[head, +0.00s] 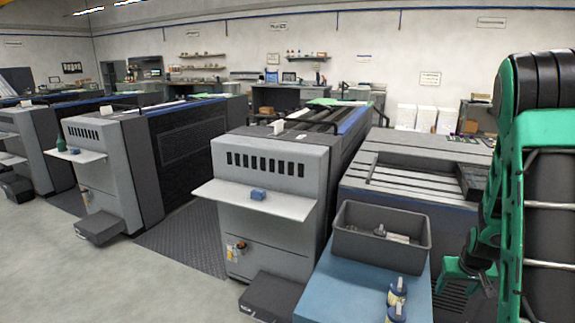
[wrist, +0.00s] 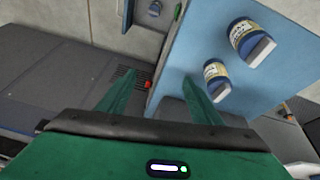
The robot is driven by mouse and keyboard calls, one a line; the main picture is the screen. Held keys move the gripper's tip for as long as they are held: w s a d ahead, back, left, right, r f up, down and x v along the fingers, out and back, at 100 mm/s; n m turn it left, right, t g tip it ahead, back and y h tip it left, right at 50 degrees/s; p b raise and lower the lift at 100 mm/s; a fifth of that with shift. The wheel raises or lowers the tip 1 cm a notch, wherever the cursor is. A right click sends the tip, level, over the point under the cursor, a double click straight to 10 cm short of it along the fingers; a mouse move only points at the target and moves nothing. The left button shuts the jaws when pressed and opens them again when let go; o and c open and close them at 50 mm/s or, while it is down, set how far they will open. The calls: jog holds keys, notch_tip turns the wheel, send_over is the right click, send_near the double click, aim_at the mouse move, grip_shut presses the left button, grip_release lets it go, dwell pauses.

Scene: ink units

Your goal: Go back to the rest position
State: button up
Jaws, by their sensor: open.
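My gripper (head: 464,279) hangs at the right of the head view, beside the right edge of a blue table (head: 350,284). In the wrist view its two green fingers are spread apart, and the gripper (wrist: 160,82) is open with nothing between the fingertips. The wrist view also shows bottles, one near the right finger (wrist: 216,80) and one further up (wrist: 247,40).
A grey crate (head: 362,244) with small items inside stands on the table's far part. A grey press (head: 270,220) with a white shelf holding a blue block (head: 258,194) is to the left. Another machine (head: 420,180) lies behind the crate. Open floor (head: 40,265) is at far left.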

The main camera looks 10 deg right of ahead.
jog(key=s+a+r+g, duration=0.1)
jog(key=s+a+r, duration=0.4)
jog(key=s, duration=0.3)
jog(key=s+a+r+m+g+y, duration=0.1)
jog(key=s+a+r, duration=0.5)
jog(key=s+r, duration=0.2)
jog(key=s+a+r+m+g+y, duration=0.1)
jog(key=s+a+r, duration=0.5)
jog(key=s, duration=0.4)
jog(key=shift+r+g, duration=0.35)
jog(key=shift+g, duration=0.05)
